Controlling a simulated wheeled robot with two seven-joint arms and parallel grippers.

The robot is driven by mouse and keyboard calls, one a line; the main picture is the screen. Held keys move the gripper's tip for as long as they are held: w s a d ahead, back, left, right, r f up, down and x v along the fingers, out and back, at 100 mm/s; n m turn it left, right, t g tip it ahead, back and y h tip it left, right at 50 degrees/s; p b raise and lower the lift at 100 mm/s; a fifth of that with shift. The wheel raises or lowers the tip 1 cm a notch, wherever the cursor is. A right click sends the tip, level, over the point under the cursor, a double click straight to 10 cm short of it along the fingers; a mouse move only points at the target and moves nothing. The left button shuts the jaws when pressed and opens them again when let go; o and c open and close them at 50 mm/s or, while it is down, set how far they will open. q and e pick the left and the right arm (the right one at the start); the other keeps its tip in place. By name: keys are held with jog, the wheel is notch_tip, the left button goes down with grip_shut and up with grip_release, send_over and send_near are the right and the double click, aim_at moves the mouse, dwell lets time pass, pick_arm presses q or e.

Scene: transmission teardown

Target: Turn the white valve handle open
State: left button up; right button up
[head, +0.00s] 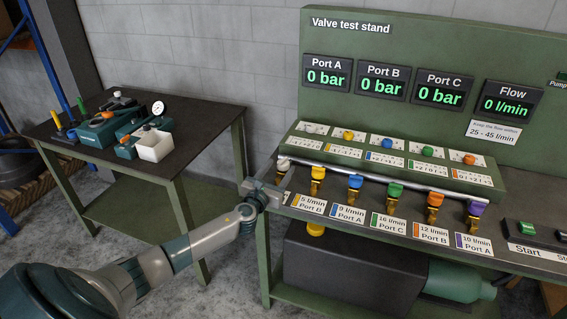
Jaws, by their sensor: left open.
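The white valve handle (283,162) is the leftmost in a row of coloured valve handles on the green valve test stand (410,36). My left gripper (270,187) is open at the left end of this row. It is just below and left of the white handle, close to the lower part of that valve. The gripper hides much of the valve's body and label, and I cannot tell whether the two touch. My right gripper is out of view.
A yellow handle (318,173) stands just right of the white one, with blue, green, orange and purple handles further right. A silver pipe (380,183) runs behind the row. Displays read 0 bar and 0 l/min. A dark side table (205,112) with tools stands left.

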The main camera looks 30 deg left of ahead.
aim_at(281, 166)
pick_arm(q)
jog(key=shift+w+a, duration=0.2)
jog(key=shift+w, duration=0.85)
jog(key=shift+w+a, duration=0.2)
jog(key=shift+w, duration=0.8)
jog(key=shift+c, duration=0.7)
jog(key=c, duration=0.9)
